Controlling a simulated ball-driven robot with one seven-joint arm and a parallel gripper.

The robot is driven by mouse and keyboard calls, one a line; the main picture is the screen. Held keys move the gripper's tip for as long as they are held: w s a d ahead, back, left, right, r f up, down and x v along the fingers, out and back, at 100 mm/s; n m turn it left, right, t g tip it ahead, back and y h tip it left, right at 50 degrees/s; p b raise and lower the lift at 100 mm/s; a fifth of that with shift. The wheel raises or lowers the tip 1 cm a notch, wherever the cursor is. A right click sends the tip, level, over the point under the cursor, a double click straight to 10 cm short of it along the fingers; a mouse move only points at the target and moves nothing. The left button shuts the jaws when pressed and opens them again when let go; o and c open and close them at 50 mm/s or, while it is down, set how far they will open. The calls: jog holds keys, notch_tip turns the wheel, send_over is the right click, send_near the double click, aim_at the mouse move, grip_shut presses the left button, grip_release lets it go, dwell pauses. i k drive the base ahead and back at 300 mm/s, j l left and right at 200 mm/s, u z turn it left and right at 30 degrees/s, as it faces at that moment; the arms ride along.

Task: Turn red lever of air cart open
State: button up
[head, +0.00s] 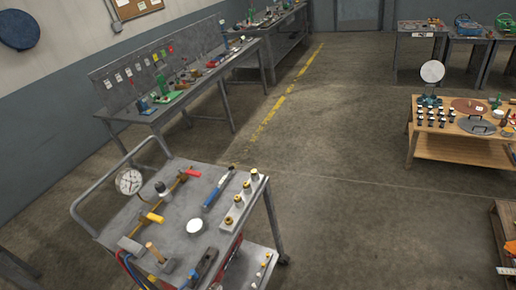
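The air cart (215,205) is a grey metal cart with a tubular push handle, standing at the lower left. The red lever (193,173) sits toward the back of its top, at the upper end of a slanting brass pipe. A yellow lever (155,217) is on the same pipe line, nearer to me. A round white-faced gauge (129,181) stands at the cart's left side. Whether the red lever is open or closed is too small to tell. My gripper is not in the picture.
Brass fittings on a grey block (239,205), a blue-handled tool (218,188) and a wood-handled hammer (157,254) are on the cart top. A grey workbench (145,112) stands behind along the wall. A wooden table (460,150) stands at right. The floor between (340,190) is clear.

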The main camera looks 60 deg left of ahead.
aim_at(192, 173)
jog(key=i+l+u, duration=0.1)
jog(key=i, duration=0.3)
jog(key=i+l, duration=0.1)
jog(key=i, duration=0.25)
jog(key=i+l+u, duration=0.15)
jog(key=i, duration=0.25)
jog(key=i+j+u, duration=0.15)
jog(key=i+u, duration=0.45)
jog(key=u, duration=0.2)
jog(key=i+u, duration=0.35)
jog(key=i+l+u, duration=0.2)
jog(key=u, duration=0.2)
jog(key=i+j+u, duration=0.25)
jog(key=i+u, duration=0.55)
jog(key=i+j, duration=0.05)
jog(key=i, duration=0.05)
